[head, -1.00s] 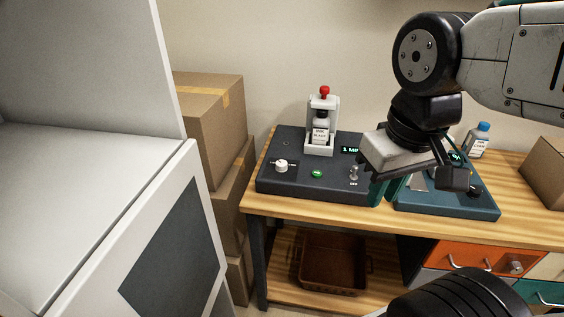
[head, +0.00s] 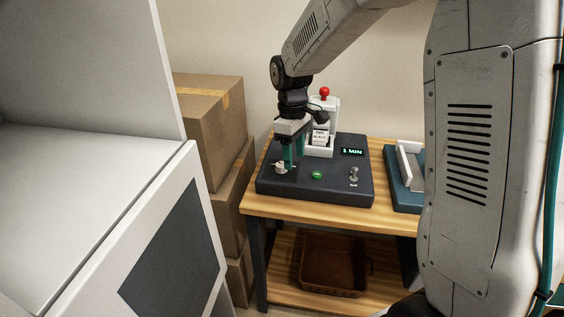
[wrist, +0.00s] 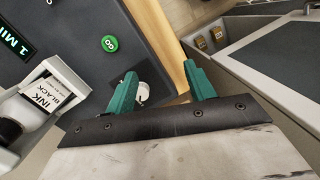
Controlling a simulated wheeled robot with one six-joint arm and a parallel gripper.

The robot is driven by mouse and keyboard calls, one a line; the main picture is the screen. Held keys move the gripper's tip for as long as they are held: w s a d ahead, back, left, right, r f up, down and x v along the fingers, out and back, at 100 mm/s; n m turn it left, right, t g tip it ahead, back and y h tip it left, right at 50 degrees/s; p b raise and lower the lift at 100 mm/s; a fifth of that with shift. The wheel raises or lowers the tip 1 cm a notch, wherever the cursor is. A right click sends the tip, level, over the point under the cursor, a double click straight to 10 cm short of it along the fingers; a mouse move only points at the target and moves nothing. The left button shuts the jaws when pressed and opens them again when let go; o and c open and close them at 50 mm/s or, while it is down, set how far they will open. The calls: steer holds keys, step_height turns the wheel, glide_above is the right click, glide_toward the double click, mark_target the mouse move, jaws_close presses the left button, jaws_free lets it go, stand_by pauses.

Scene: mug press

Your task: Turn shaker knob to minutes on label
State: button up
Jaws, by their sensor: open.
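The dark shaker box (head: 325,187) stands on the wooden bench. Its white knob (head: 281,169) is at the front left; in the wrist view the knob (wrist: 143,91) is partly hidden by a teal finger. The green display (head: 352,151) reads 1 MIN. A bottle in the white clamp has a label (head: 320,137) reading INK BLACK; this label (wrist: 58,97) is larger in the wrist view, its small line unreadable. My gripper (head: 289,167) is open, pointing down over the knob area. In the wrist view my gripper (wrist: 160,72) has the knob nearer its left finger; contact cannot be told.
A green button (head: 317,174) and a metal switch (head: 353,174) sit on the box's front. The red-topped clamp (head: 324,92) rises just behind my gripper. Cardboard boxes (head: 212,120) stand left. A blue device (head: 402,190) is at right, partly behind my arm.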

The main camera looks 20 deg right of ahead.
mark_target(282, 164)
steer(key=w+n, duration=0.1)
steer(key=w, duration=0.1)
steer(key=w+f+n, duration=0.1)
steer(key=w, duration=0.1)
steer(key=w+f+n, duration=0.1)
steer(key=w, duration=0.1)
steer(key=shift+w+a+f+t, duration=0.15)
steer(key=shift+a+t, duration=0.1)
steer(key=shift+t, duration=0.15)
steer(key=shift+w+r+n+t, duration=0.3)
steer(key=shift+w+r+n, duration=0.4)
steer(key=shift+w, duration=0.1)
steer(key=shift+w+n, duration=0.15)
steer(key=shift+n, duration=0.25)
steer(key=shift+a, duration=0.1)
steer(key=shift+n, duration=0.3)
step_height(282, 164, down, 8)
steer(key=shift+r, duration=0.1)
steer(key=c, duration=1)
